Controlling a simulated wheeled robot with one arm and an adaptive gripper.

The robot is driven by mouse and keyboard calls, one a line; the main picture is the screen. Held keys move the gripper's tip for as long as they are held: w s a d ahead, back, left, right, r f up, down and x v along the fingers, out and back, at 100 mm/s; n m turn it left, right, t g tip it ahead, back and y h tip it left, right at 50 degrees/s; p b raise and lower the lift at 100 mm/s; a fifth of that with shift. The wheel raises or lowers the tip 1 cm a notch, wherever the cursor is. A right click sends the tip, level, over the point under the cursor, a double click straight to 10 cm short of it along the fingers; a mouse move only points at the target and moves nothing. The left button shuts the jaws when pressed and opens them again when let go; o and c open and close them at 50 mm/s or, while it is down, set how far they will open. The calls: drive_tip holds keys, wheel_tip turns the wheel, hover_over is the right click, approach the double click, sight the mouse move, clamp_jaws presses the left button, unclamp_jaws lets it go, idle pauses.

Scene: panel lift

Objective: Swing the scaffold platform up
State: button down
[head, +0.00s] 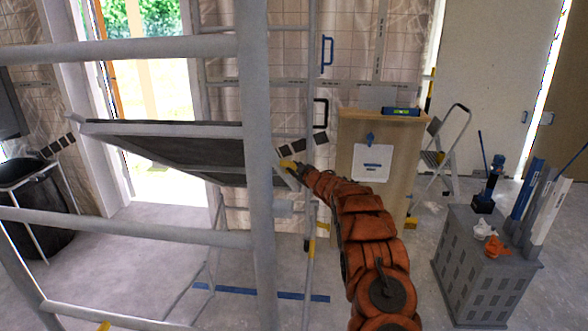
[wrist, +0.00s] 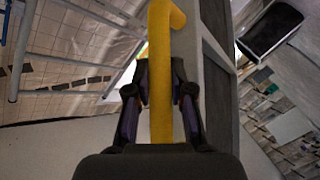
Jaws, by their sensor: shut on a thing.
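The scaffold platform (head: 185,148) is a dark panel with a pale frame. In the head view it hangs inside the grey scaffold frame (head: 262,210), tilted, its underside partly showing. My gripper (head: 291,166) is at its right end, just past the thick scaffold post. In the wrist view my gripper (wrist: 160,95) is shut on a yellow handle (wrist: 161,60), which runs between the two fingers and bends at its top. The platform's grey edge beam (wrist: 218,90) runs close along the right of the handle. The post hides part of the platform's right end in the head view.
A wooden cabinet (head: 352,132) with a level (head: 400,111) on top stands behind my arm. A grey perforated box (head: 478,272) with tools is at right, a stepladder (head: 448,150) behind it. A black bin (head: 40,220) stands at left. Scaffold rails cross the left side.

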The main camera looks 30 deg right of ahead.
drive_tip(key=shift+r, duration=0.1)
drive_tip(key=c, duration=1)
unclamp_jaws()
drive_tip(key=shift+s, duration=0.1)
drive_tip(key=shift+s+r, duration=0.25)
drive_tip(key=shift+s, duration=1.7)
drive_tip(key=shift+s+r, duration=0.2)
drive_tip(key=shift+s, duration=1.75)
drive_tip(key=shift+s+r, duration=0.25)
drive_tip(key=shift+s, duration=1.7)
